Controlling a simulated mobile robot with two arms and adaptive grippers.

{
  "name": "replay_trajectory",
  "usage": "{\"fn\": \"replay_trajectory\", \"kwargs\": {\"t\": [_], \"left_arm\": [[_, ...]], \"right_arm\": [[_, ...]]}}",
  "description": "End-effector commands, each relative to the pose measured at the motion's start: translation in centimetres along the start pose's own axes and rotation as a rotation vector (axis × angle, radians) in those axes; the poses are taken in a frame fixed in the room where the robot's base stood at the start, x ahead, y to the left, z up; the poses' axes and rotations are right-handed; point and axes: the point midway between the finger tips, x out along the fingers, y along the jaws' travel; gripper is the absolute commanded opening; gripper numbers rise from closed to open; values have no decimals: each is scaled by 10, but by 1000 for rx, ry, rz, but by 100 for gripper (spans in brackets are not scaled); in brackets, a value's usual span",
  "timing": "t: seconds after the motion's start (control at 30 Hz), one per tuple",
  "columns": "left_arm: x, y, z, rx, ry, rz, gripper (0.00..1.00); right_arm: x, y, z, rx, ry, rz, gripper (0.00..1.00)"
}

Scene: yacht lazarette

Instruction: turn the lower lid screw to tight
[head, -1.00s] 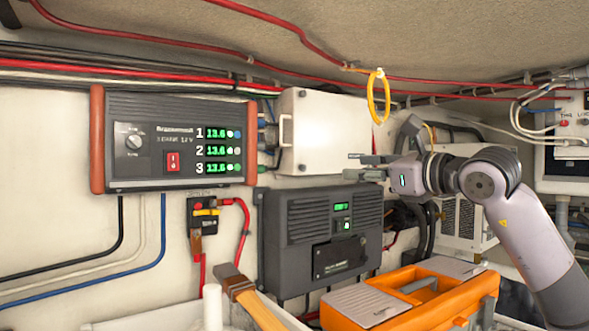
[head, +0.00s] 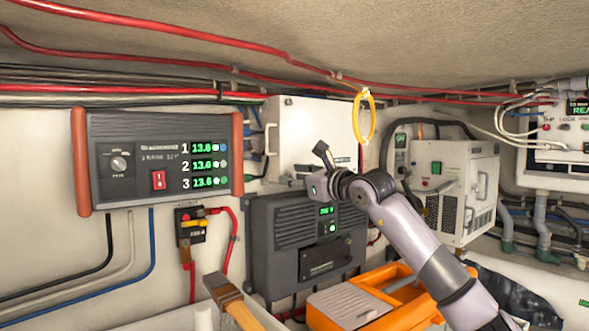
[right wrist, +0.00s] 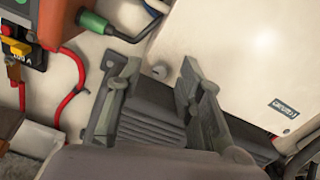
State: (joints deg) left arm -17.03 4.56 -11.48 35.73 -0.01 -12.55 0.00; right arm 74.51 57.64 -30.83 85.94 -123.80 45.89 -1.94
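The white box with the lid (head: 315,125) is on the wall, a handle at its left edge and an upper lid screw (head: 287,101) near its top left corner. My right gripper (head: 318,168) is in front of the box's lower part, above the dark charger. The right wrist view shows the lower lid screw (right wrist: 158,72), a small round grey head on the white lid (right wrist: 235,65). My open right gripper (right wrist: 157,90) has one finger on either side of it in the picture. I see no contact, and the screw's slot is too small to read. My left gripper is out of view.
The dark charger (head: 285,235) sits just below the box. A yellow ring (head: 364,115) hangs to the right of my gripper. A three-channel power unit (head: 160,160) is at left, an orange toolbox (head: 400,295) and a hammer (head: 225,290) are below.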

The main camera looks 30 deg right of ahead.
Motion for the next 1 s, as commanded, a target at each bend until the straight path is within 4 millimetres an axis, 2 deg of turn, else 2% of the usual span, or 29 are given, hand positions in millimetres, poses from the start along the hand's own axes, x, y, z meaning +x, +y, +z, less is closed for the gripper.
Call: {"fn": "replay_trajectory", "kwargs": {"t": [0.33, 0.87, 1.0], "left_arm": [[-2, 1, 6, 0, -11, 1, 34], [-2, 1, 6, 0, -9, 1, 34], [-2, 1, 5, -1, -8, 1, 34]], "right_arm": [[5, 0, 0, -1, 0, 0, 34], [5, 0, 0, 0, 0, 0, 0], [5, 0, 0, 0, 0, 0, 0]]}}
